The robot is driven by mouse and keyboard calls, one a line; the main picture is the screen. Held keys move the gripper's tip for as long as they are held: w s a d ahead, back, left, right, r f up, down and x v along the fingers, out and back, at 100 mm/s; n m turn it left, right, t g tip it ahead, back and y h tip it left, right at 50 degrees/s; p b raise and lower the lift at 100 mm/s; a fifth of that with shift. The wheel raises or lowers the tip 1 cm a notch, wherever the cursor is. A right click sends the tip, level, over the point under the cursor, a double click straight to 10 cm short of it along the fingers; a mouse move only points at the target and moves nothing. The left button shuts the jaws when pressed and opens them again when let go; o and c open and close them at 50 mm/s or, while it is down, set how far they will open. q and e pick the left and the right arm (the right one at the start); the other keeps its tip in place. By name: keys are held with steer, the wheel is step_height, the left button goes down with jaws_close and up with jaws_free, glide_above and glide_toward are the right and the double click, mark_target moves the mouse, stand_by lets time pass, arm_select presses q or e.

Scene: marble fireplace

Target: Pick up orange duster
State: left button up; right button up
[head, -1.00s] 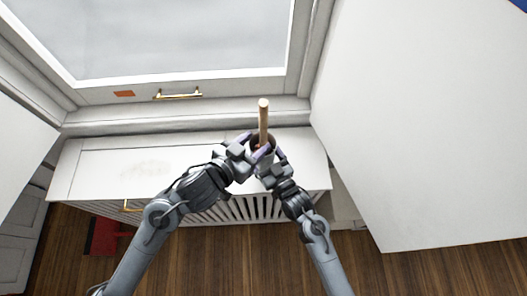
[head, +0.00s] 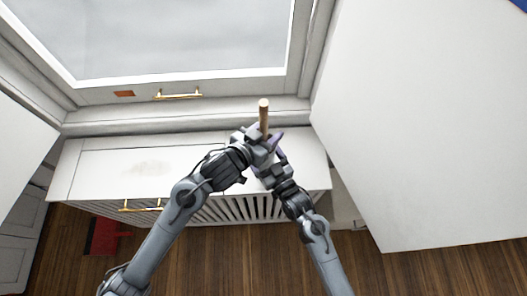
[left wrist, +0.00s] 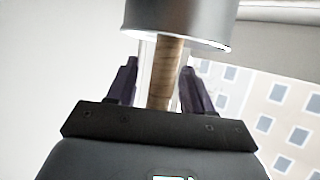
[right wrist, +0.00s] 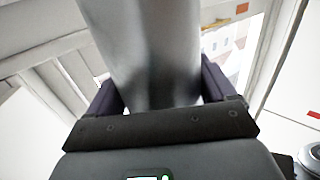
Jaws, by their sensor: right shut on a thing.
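The duster's wooden handle (head: 263,120) stands up in the head view, and I see it also in the left wrist view (left wrist: 165,85). Its lower end goes into a grey metal cylinder (left wrist: 180,22), which fills the upper middle of the right wrist view (right wrist: 140,45). No orange part shows; the duster's head is hidden. My left gripper (head: 263,146) has its purple fingers on either side of the handle, with gaps showing, so it is open around it. My right gripper (right wrist: 155,92) is shut on the metal cylinder, largely covered in the head view.
The white cabinet top (head: 120,165) is clear to the left of my arms. A window (head: 180,40) with a brass handle (head: 178,94) stands behind. A large white panel (head: 420,120) bounds the right side. The wooden floor (head: 240,260) is below.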

mark_target(263, 104)
arm_select(q)
jaws_close()
step_height(263, 104, up, 18)
stand_by(1.0)
arm_select(e)
steer(key=o, duration=0.9)
steer(key=shift+o, duration=0.2)
steer(key=shift+s, duration=0.1)
